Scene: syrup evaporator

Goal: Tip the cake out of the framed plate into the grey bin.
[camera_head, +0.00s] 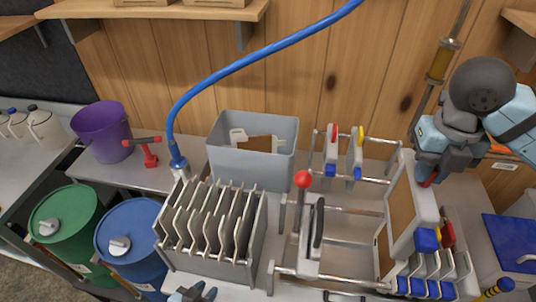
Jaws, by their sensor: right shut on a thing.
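The framed plate (425,207) is a white frame with a brown cake (401,211) in it. It stands tilted on edge at the right of the press rack, with a blue knob at its lower corner. My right gripper (428,176) is shut on the red handle at its top. The grey bin (252,173) stands at the back middle, left of the plate. A white piece and something brown show inside it. My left gripper (192,294) is at the bottom edge, partly cut off, with its fingers apart and empty.
A slotted rack (212,225) of upright plates stands before the bin. The metal press frame (345,257), with a red-knobbed lever (303,180), lies between bin and held plate. A blue hose (230,72) arches above. A purple bucket (101,131) and drums stand left.

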